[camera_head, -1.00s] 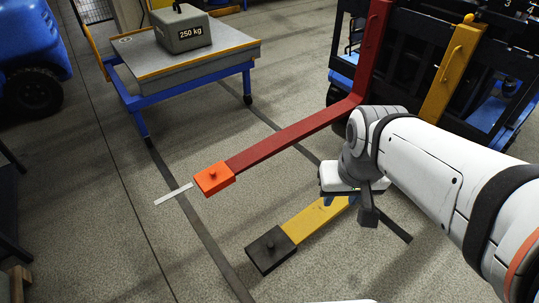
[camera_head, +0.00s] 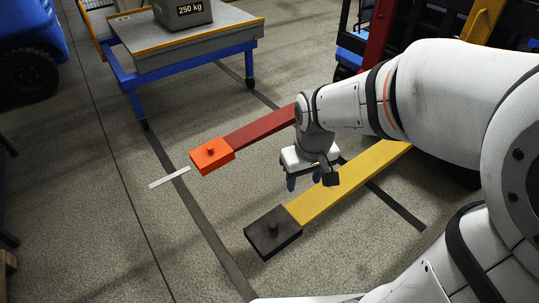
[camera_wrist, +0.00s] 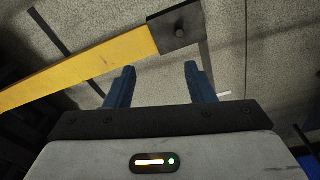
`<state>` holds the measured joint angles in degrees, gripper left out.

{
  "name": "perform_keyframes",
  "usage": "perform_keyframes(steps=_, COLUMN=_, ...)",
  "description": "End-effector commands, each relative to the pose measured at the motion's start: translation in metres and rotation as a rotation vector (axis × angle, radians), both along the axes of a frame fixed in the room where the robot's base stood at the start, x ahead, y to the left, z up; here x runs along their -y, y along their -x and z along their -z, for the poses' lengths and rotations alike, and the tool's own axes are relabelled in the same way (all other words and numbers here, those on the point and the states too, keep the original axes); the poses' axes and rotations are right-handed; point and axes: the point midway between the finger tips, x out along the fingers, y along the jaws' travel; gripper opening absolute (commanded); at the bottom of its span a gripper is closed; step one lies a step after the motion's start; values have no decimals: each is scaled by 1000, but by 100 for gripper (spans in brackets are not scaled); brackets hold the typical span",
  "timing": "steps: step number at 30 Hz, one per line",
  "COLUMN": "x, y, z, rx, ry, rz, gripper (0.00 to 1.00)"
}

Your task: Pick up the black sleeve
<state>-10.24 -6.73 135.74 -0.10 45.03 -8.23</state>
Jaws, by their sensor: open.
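The black sleeve (camera_head: 273,234) is a flat dark block with a small knob on top, fitted at the end of a yellow fork (camera_head: 349,182). In the wrist view the black sleeve (camera_wrist: 176,28) is at the top, beyond my fingertips and a little right of centre. My gripper (camera_head: 304,182) is in the head view above and to the right of the sleeve, its blue fingers pointing down. The wrist view shows the two fingers of my gripper (camera_wrist: 160,72) apart with nothing between them.
An orange sleeve (camera_head: 211,155) caps the red fork (camera_head: 262,130) to the left. A blue-framed cart (camera_head: 185,52) with a grey 250 kg weight (camera_head: 183,12) stands at the back left. A white strip (camera_head: 169,177) lies on the floor. The floor left of the black sleeve is clear.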

Motion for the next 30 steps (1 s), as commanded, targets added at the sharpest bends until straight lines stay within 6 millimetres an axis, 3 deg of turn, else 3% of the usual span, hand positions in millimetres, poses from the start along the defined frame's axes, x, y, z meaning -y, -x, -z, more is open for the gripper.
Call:
perform_keyframes(steps=1, x=-9, y=-8, z=47, rx=-19, ry=5, rz=-37, gripper=49)
perform_keyframes(steps=3, x=-21, y=-17, z=84, rx=-38, ry=11, rz=-89, gripper=49)
perform_keyframes(steps=6, x=-36, y=-28, z=130, rx=-61, ry=18, rz=-155, gripper=49)
perform_keyframes(steps=10, x=-53, y=-37, z=176, rx=-83, ry=25, rz=-222, gripper=49)
perform_keyframes(steps=15, x=-64, y=-43, z=205, rx=-97, ry=30, rz=-270, gripper=49)
perform_keyframes(steps=30, x=-66, y=-49, z=258, rx=-100, ry=32, rz=-277, gripper=49)
